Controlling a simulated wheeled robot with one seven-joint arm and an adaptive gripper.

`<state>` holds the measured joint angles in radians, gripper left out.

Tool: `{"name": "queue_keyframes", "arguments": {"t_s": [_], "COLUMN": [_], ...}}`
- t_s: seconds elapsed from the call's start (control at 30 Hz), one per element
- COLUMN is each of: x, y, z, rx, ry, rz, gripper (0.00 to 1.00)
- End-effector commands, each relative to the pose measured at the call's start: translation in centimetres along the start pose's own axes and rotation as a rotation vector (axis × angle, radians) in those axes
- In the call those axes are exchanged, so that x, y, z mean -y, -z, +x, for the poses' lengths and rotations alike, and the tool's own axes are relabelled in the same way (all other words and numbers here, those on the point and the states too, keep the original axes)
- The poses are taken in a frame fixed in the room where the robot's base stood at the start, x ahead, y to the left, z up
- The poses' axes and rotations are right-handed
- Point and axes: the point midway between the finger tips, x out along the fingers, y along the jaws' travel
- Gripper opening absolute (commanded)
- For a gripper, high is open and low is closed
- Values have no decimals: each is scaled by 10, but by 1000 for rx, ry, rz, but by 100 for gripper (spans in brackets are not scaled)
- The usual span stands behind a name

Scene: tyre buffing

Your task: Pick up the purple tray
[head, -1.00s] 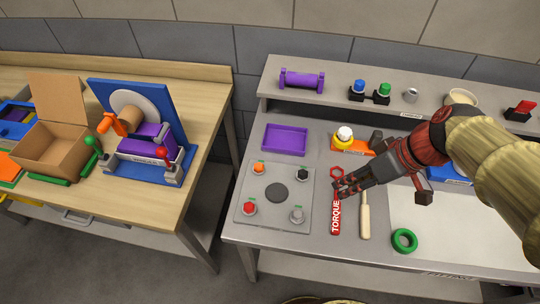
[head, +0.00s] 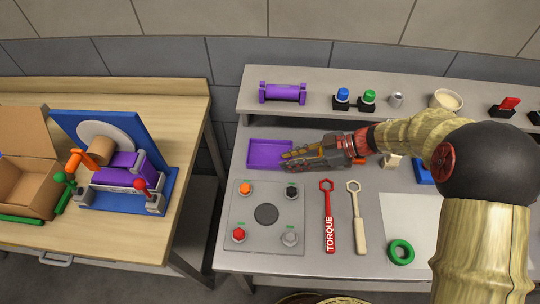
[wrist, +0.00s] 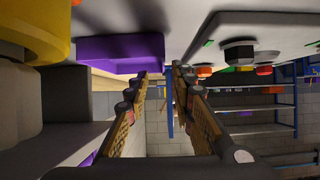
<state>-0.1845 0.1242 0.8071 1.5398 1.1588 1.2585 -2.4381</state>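The purple tray (head: 264,152) lies empty on the grey workbench, left of my gripper in the head view. My gripper (head: 285,161) reaches in from the right, with its fingertips over the tray's right part and hiding some of its right edge. In the wrist view the tray (wrist: 112,52) is at the upper left, close to the fingertips. The two fingers of my gripper (wrist: 162,73) stand apart with a gap between them. The tray's near end overlaps this gap in the picture. I cannot tell whether the fingers touch the tray.
A grey plate (head: 249,224) with coloured knobs lies in front of the tray. A red torque wrench (head: 328,220) and a beige wrench (head: 355,215) lie to its right. A raised shelf (head: 310,108) behind carries a purple roller (head: 282,93). A green ring (head: 401,251) lies front right.

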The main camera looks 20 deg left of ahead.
Motion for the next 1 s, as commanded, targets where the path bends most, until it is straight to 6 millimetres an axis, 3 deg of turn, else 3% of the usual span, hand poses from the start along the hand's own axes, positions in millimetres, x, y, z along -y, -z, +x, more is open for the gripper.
{"name": "queue_keyframes", "arguments": {"t_s": [0.5, 0.77, 1.0], "x": [6, 5, 5], "y": [1, 2, 2], "z": [58, 61, 60], "rx": [2, 2, 2], "ry": [1, 0, 0], "rz": [1, 1, 1], "gripper": [24, 24, 11]}}
